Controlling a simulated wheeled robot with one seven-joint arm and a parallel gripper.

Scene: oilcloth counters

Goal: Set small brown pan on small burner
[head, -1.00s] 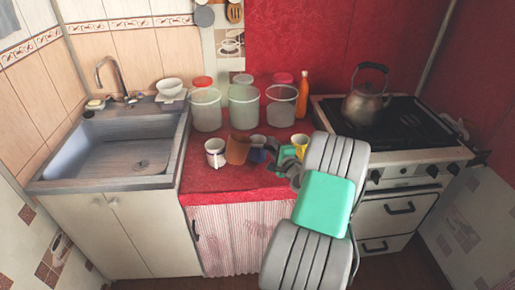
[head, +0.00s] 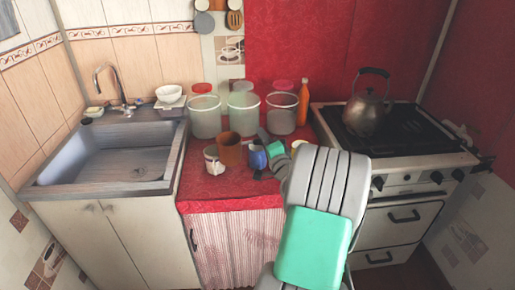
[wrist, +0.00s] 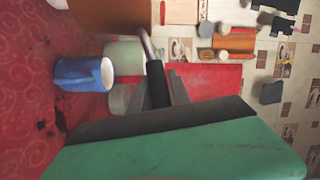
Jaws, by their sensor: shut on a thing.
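The small brown pan (head: 230,150) is over the red counter, between a white mug and a blue mug. Its brown side shows at the top of the wrist view (wrist: 115,12). My gripper (wrist: 158,92) is shut on the pan's dark handle (wrist: 152,70). In the head view my gripper (head: 266,142) is partly hidden by my arm. The pan looks roughly upright; I cannot tell whether it clears the counter. The black stove top (head: 415,125) is at the right. A kettle (head: 367,112) stands on its left part. The small burner is not clearly distinguishable.
The white mug (head: 212,160) and blue mug (head: 257,157) stand close to the pan. Tall clear containers (head: 243,108) and an orange bottle (head: 303,102) stand behind. The sink (head: 120,165) is at left. The stove's right part looks free.

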